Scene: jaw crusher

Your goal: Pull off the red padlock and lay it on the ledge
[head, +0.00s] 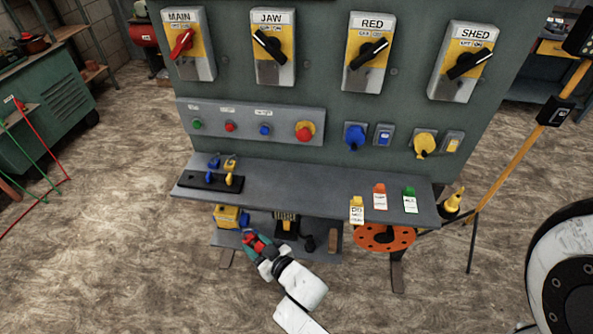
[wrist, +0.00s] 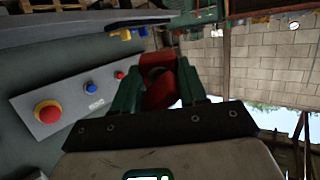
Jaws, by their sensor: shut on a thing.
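My gripper (head: 254,242) is in front of the panel, just past the front edge of the ledge in the head view. Its green fingers (wrist: 158,95) are shut on the red padlock (wrist: 160,84), seen in the wrist view. In the head view the red padlock (head: 259,247) shows as a small red patch between the fingers, partly hidden by them. It is off the panel, apart from every switch. The grey ledge (head: 310,187) runs across the panel below the buttons. Its middle is bare.
A black rack (head: 192,181) with blue and yellow padlocks stands on the ledge's left end. White tags (head: 379,200) with coloured tops lie at its right. Below are a yellow box (head: 229,218) and an orange disc (head: 384,238). The MAIN switch (head: 183,44) has a red handle.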

